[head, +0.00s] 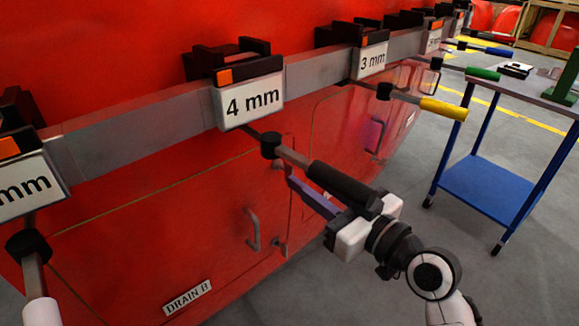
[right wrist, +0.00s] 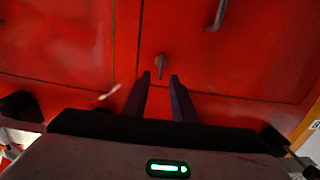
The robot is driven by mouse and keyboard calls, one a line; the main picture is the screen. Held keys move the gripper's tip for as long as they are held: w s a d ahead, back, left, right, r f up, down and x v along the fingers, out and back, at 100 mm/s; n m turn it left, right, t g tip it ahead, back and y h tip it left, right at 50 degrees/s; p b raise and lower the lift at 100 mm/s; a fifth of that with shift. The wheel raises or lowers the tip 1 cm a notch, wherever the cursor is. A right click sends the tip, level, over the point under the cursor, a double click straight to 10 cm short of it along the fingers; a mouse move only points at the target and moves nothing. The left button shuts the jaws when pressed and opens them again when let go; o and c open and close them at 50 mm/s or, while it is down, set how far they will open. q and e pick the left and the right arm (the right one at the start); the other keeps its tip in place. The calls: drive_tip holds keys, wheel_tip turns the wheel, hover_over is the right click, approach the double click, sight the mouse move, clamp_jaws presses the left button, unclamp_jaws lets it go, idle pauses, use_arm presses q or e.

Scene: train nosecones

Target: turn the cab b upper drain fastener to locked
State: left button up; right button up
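The drain B hatch, marked by a DRAIN B label (head: 187,298), is on the red nosecone side. It has a grey handle (head: 254,229), also in the right wrist view (right wrist: 217,14). A small grey fastener (right wrist: 160,66) sits near the hatch seam, straight ahead of my right gripper (right wrist: 161,77). Its fingers are open either side of its line, with the tips just short of it; contact is not clear. In the head view my right gripper (head: 291,178) reaches the hatch's upper right, partly behind a hanging tool. A lower fastener (head: 280,247) shows below. My left gripper is not in view.
A rail (head: 130,130) with size labels crosses above the hatch. A black-handled tool (head: 340,184) hangs from the 4 mm holder (head: 250,100), close over my right gripper. A yellow-handled tool (head: 443,108) hangs farther right. A blue cart (head: 490,188) stands on the floor at right.

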sight(293, 171)
drive_tip(key=x, duration=0.5)
drive_tip(key=shift+w+a, duration=0.25)
clamp_jaws()
